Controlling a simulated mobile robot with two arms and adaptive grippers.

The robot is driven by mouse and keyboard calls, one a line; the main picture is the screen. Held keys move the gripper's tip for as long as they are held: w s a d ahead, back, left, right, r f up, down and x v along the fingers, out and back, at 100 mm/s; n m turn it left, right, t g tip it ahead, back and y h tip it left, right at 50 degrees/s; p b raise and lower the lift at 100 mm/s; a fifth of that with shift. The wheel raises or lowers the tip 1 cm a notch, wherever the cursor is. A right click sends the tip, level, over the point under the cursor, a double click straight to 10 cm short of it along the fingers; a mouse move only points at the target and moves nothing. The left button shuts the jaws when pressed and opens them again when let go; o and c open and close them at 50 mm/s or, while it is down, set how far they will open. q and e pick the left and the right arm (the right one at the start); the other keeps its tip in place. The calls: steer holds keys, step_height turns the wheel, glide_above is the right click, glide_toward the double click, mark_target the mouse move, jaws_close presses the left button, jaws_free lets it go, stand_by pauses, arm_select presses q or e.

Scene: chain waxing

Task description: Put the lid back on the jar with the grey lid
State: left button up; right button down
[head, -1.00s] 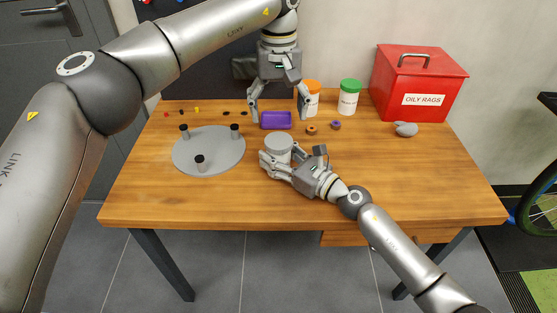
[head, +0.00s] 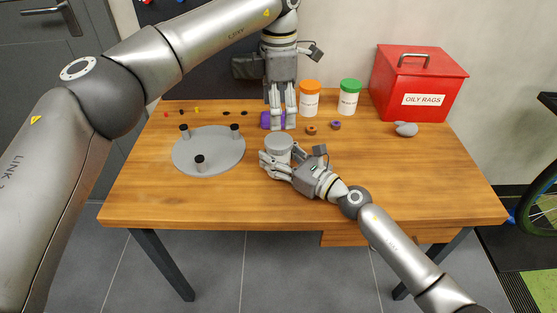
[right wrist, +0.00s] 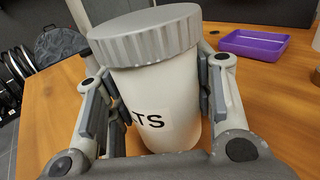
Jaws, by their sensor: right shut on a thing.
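The grey lid (head: 279,140) sits on top of the white jar (right wrist: 158,100), and this lid shows large with its ribbed rim in the right wrist view (right wrist: 145,38). The jar stands on the table, and its label is partly visible. My right gripper (head: 281,157) is shut on the jar body below the lid, one finger on each side. My left gripper (head: 283,126) points down behind the jar, apart from the lid, in front of the purple tray. Its fingers are seen close together, and their opening is unclear.
The purple tray (head: 265,120) is partly hidden by my left gripper. An orange-lidded jar (head: 310,102), a green-lidded jar (head: 349,101) and a red box (head: 418,85) stand behind to the right. A grey disc with posts (head: 210,145) lies left. The front table is clear.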

mark_target(279, 140)
arm_select(q)
steer(key=n, duration=1.4)
steer(key=shift+n, duration=0.4)
steer(key=n, duration=0.4)
steer(key=shift+n, duration=0.4)
steer(key=n, duration=1)
steer(key=shift+f, duration=4.05)
